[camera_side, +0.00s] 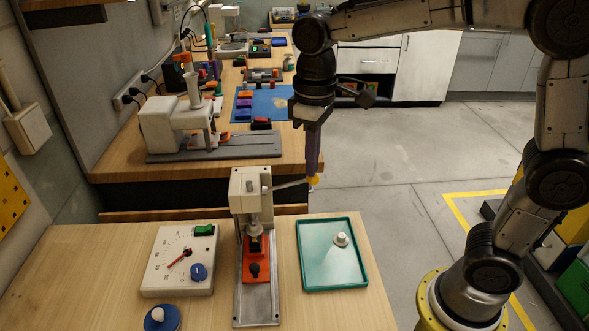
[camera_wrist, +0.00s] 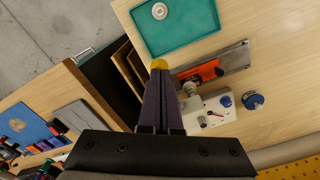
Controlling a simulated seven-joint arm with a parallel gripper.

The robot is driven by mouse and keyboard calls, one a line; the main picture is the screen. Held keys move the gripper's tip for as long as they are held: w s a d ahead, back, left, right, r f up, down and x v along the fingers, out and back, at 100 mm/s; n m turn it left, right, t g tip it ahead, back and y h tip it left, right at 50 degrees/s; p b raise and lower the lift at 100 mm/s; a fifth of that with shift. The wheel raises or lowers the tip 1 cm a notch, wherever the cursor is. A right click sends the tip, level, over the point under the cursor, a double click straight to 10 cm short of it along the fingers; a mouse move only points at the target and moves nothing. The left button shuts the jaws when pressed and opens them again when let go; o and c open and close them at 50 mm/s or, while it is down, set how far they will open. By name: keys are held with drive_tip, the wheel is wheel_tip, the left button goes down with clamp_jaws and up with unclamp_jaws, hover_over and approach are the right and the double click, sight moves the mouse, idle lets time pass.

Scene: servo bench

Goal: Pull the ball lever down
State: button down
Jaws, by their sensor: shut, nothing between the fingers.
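The press (camera_side: 251,195) stands on the near bench, with a thin grey lever (camera_side: 288,185) reaching out to the right from its head. A yellow ball (camera_side: 313,180) shows at the lever's outer end. My gripper (camera_side: 312,172) is shut, pointing down, with its dark purple fingers right above the ball. In the wrist view the yellow ball (camera_wrist: 159,64) shows just past the tips of my gripper (camera_wrist: 160,76); I cannot tell whether they touch. The lever's rod is mostly hidden behind the fingers there. The press's orange part (camera_wrist: 202,74) shows beside them.
A teal tray (camera_side: 304,282) with a round white piece (camera_side: 341,239) lies right of the press. Another bench (camera_side: 120,155) with equipment stands behind. Open floor lies right.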

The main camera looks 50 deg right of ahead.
sight(314, 179)
drive_tip(key=shift+f, duration=0.25)
drive_tip(key=shift+s+d+f, duration=0.1)
drive_tip(key=shift+f, duration=0.25)
drive_tip(key=shift+d+f, duration=0.1)
drive_tip(key=shift+f, duration=0.25)
drive_tip(key=shift+f, duration=1.1)
idle(0.4)
drive_tip(key=shift+f, duration=0.2)
wheel_tip(314, 179, up, 11)
drive_tip(key=shift+w+a, duration=0.4)
drive_tip(key=shift+a, duration=0.05)
idle(1.3)
